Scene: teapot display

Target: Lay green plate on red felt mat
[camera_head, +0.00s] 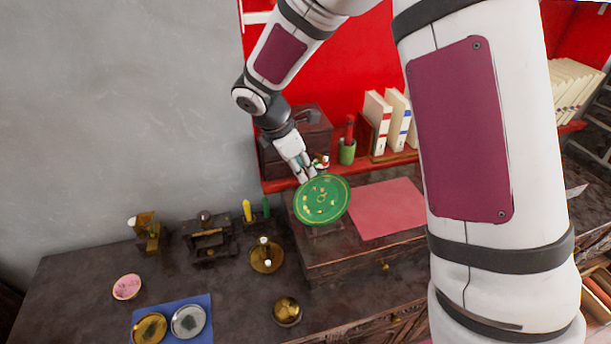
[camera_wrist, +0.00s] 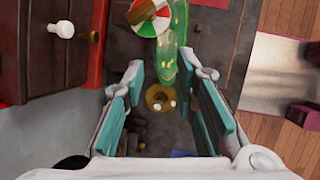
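The green plate (camera_head: 321,200) with gold marks stands tilted, its face toward the head camera, at the left of the raised dark cabinet top. In the wrist view the plate (camera_wrist: 178,45) appears narrow, nearly edge-on, just past my fingertips. The red felt mat (camera_head: 388,208) lies flat and bare on the cabinet top, right of the plate. My gripper (camera_head: 306,174) is above and behind the plate's upper left edge. The wrist view shows its teal-padded fingers (camera_wrist: 162,74) wide apart with nothing clamped between them. What supports the plate is mostly hidden.
A red, white and green object (camera_wrist: 150,14) is close to the plate. A green pen cup (camera_head: 347,153) and books (camera_head: 388,120) stand behind. Brass pieces, including a candlestick-like one (camera_head: 266,256), and a blue mat (camera_head: 172,321) occupy the lower table. My arm crosses the right side.

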